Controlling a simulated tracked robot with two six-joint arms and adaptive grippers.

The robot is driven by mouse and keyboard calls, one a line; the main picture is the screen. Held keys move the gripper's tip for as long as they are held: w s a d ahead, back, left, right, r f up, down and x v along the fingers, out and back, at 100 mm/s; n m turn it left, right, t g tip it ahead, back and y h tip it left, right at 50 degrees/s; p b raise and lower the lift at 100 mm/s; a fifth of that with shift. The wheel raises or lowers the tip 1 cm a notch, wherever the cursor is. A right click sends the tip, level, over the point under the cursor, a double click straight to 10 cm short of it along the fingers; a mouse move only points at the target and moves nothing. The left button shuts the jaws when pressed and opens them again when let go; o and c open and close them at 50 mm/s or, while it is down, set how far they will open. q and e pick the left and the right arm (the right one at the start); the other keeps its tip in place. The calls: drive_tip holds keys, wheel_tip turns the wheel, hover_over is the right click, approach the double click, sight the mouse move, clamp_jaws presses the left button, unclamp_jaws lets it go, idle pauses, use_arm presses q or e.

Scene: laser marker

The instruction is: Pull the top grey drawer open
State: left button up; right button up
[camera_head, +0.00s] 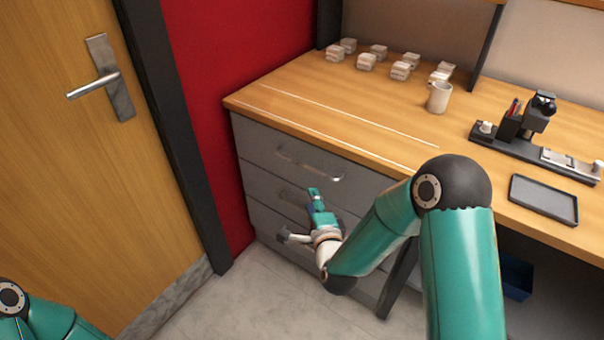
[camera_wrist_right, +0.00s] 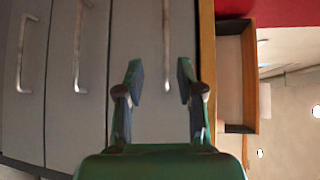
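The grey drawer unit has three stacked drawers under the wooden desktop. The top grey drawer (camera_head: 257,140) looks shut, with its metal bar handle (camera_head: 310,165) visible in the head view. My right gripper (camera_head: 316,196) is in front of the drawers, below that handle in the picture. In the right wrist view my right gripper (camera_wrist_right: 160,78) is open and empty. The top drawer's handle (camera_wrist_right: 167,55) shows beyond and between its two fingers, apparently not gripped. My left arm shows only at the lower left of the head view; its gripper is out of view.
The desktop (camera_head: 330,105) holds several small pale blocks, a white mug (camera_head: 439,97), a black device stand (camera_head: 520,140) and a dark tray (camera_head: 543,199). A wooden door (camera_head: 70,180) and red wall (camera_head: 235,50) are left. Floor before the drawers is clear.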

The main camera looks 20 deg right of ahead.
sight(301, 165)
drive_tip(key=w, duration=0.5)
drive_tip(key=w+d+f+p, duration=0.1)
drive_tip(key=w, duration=0.5)
drive_tip(key=w+d+f+p, duration=0.1)
drive_tip(key=w, duration=0.4)
drive_tip(key=shift+w, duration=0.35)
clamp_jaws()
drive_tip(key=shift+d, duration=0.1)
